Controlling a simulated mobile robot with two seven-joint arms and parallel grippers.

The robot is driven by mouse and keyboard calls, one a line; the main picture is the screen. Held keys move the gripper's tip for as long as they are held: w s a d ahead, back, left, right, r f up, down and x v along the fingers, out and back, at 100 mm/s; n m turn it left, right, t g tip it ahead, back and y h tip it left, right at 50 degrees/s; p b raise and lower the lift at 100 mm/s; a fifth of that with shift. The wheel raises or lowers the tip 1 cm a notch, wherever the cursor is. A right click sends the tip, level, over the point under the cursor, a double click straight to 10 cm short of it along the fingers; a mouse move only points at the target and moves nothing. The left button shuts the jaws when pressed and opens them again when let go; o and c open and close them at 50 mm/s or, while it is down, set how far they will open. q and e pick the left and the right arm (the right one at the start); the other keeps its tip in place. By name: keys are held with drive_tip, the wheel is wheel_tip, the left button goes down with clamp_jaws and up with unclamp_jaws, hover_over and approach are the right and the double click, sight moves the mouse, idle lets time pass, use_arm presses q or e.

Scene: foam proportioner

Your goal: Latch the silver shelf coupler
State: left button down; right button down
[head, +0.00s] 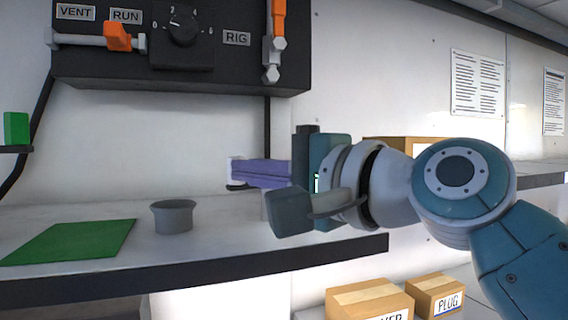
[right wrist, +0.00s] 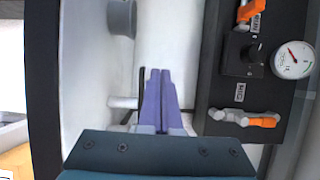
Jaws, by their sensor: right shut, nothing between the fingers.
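The silver coupler (head: 266,206) stands on the shelf as a short silver post, mostly hidden behind my right gripper in the head view. It also shows in the right wrist view (right wrist: 121,102), with a thin dark lever (right wrist: 142,84) at its top end. My right gripper (head: 242,172) has its purple fingers shut together and empty, pointing left in the head view. In the right wrist view the fingers (right wrist: 160,76) lie close beside the lever, on its panel side; I cannot tell if they touch it. My left gripper is not in view.
A grey cup (head: 173,217) and a green mat (head: 70,242) are on the shelf (head: 200,262). A black panel (head: 200,65) with a dial and orange-handled valves hangs above. Cardboard boxes (head: 370,298) stand below right. Bare shelf lies between cup and gripper.

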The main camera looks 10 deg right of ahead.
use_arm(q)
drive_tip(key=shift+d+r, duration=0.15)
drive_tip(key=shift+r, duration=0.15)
use_arm(e)
drive_tip(key=shift+w+a, duration=0.3)
drive_tip(key=shift+a, duration=0.3)
drive_tip(key=shift+w+a, duration=0.1)
